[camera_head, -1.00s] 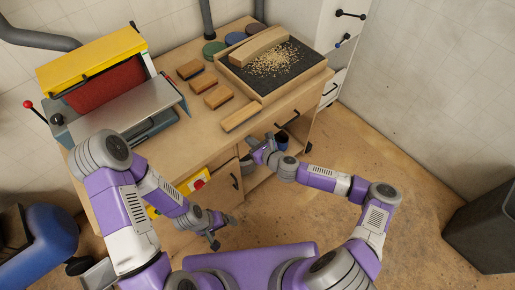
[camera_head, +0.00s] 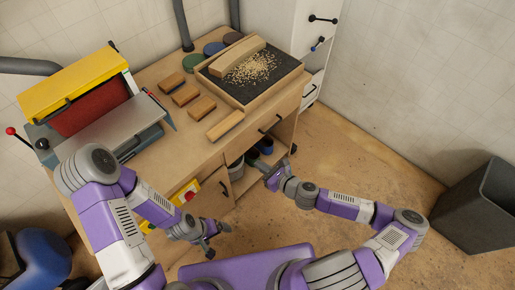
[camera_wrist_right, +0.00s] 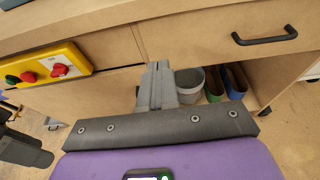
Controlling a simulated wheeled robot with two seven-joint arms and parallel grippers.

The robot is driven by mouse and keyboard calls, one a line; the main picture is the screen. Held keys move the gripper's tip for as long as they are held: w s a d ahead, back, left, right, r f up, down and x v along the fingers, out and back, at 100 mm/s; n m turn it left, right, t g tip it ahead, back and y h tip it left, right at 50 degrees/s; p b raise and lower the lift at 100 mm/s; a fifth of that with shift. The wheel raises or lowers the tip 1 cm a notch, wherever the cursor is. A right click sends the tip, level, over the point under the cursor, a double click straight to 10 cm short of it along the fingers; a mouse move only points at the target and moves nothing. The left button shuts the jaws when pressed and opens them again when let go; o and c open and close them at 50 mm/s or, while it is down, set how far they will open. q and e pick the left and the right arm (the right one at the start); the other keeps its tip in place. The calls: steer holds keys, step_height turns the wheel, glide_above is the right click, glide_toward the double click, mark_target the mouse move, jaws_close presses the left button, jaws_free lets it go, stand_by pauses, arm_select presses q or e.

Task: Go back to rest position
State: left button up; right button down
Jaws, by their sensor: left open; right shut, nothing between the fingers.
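My left gripper (camera_head: 219,241) is open and empty in the head view, low in front of the workbench (camera_head: 205,165) and apart from it. My right gripper (camera_head: 275,174) is in front of the bench's open shelf, below the worktop. In the right wrist view its fingers (camera_wrist_right: 157,88) are closed together with nothing between them. Both arms are bent in front of my body.
A grey bin (camera_head: 475,215) stands right. The floor (camera_head: 350,160) between is clear.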

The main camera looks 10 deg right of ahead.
steer(key=shift+s, duration=0.15)
steer(key=s+a+f+n+g, duration=0.4)
steer(key=s+a+n+g, duration=0.1)
steer(key=s+n, duration=0.25)
steer(key=s+a+f+n+g, duration=0.4)
steer(key=s+a+n, duration=0.1)
steer(key=s+n, duration=0.25)
steer(key=s+d+f+n+g+h, duration=0.1)
steer(key=s+d+n+g+h, duration=0.1)
steer(key=d+n, duration=0.7)
steer(key=shift+s+d+f+n+h, duration=0.15)
steer(key=shift+s+f+n+h, duration=0.2)
steer(key=shift+s+n+h, duration=0.55)
